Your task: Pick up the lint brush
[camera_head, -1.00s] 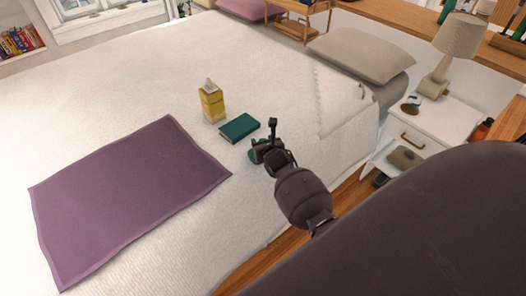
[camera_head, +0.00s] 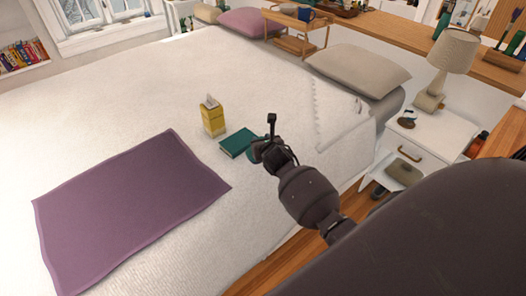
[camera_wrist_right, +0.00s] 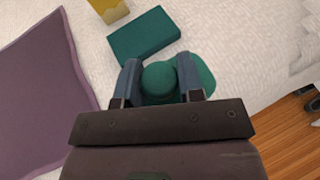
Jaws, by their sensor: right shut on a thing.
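The lint brush is a green thing with a rounded end (camera_wrist_right: 158,77) and a wider green part (camera_wrist_right: 204,75) behind the right finger in the right wrist view. My right gripper (camera_wrist_right: 160,72) is shut on it, with one finger on each side of the rounded end. In the head view the gripper (camera_head: 261,149) is over the near side of the white bed, and a bit of the green brush (camera_head: 253,154) shows at its left. I cannot tell how far the brush is above the bedspread. My left gripper is not in view.
A teal book (camera_head: 239,142) lies just left of the gripper, with a yellow carton (camera_head: 212,117) standing behind it. A purple cloth (camera_head: 130,210) covers the left of the bed (camera_head: 120,100). A white nightstand (camera_head: 432,135) with a lamp (camera_head: 449,60) stands at right.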

